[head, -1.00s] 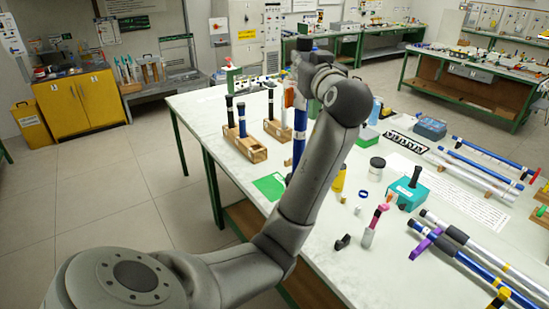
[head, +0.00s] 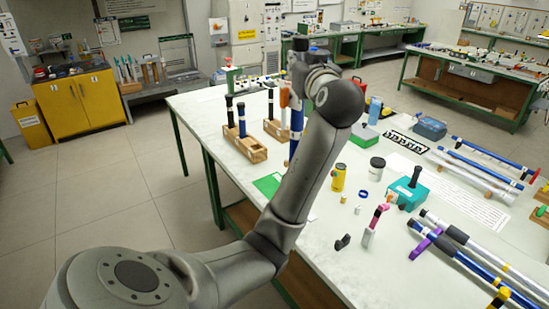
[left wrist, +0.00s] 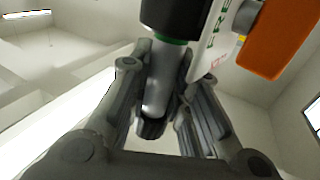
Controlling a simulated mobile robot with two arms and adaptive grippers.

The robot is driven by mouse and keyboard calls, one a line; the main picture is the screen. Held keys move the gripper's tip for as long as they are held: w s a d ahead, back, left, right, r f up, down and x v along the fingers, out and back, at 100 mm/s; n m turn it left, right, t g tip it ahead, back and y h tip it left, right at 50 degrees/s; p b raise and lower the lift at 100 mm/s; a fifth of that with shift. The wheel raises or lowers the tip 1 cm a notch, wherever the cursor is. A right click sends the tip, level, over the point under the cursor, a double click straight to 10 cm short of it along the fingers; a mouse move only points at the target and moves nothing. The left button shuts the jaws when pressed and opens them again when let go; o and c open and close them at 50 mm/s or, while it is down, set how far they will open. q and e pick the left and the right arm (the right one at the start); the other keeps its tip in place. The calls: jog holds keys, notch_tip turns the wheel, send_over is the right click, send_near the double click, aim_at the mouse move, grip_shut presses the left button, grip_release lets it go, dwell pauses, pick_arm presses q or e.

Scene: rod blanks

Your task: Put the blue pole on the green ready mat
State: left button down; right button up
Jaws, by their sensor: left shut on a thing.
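The blue pole (head: 297,121) stands roughly upright over the white table, with white bands on it; the arm hides its lower end, so I cannot tell whether it touches anything. My left gripper (head: 299,66) is at its upper part, partly hidden by my wrist. In the left wrist view the gripper (left wrist: 152,128) is shut on a grey, shiny length below a black part with a green ring. The green ready mat (head: 267,184) lies flat near the table's left edge, partly covered by my arm. My right gripper does not show.
Wooden holders (head: 256,156) with black and blue rods stand just behind the mat. An orange-topped item (head: 284,93) is close beside the pole. A yellow can (head: 339,177), a dark-lidded jar (head: 376,168) and a teal box (head: 408,194) are to the right.

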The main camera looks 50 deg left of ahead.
pick_arm(q)
jog(key=s+d+f+m+t+h, duration=0.2)
jog(key=d+f+m+t+h, duration=0.3)
jog(key=d+f, duration=0.45)
jog(key=s+d+f+m+t+h, duration=0.1)
jog(key=d+f+m+t+h, duration=0.4)
jog(key=f, duration=0.8)
jog(key=s+d+f+m+g+h, duration=0.1)
jog(key=s+d+f+m+h, duration=0.2)
jog(key=s+d+f+h, duration=0.2)
jog(key=s+d+f+m+g+h, duration=0.1)
jog(key=s+d+f+m+h, duration=0.2)
jog(key=s+d+f+h, duration=0.3)
jog(key=s+d+h, duration=0.2)
jog(key=s+d, duration=0.2)
jog(key=s, duration=0.1)
jog(key=shift+s+d+f+m+g, duration=0.15)
jog(key=shift+s+d+m+g, duration=0.15)
jog(key=shift+m+g, duration=0.1)
jog(key=shift+w, duration=0.1)
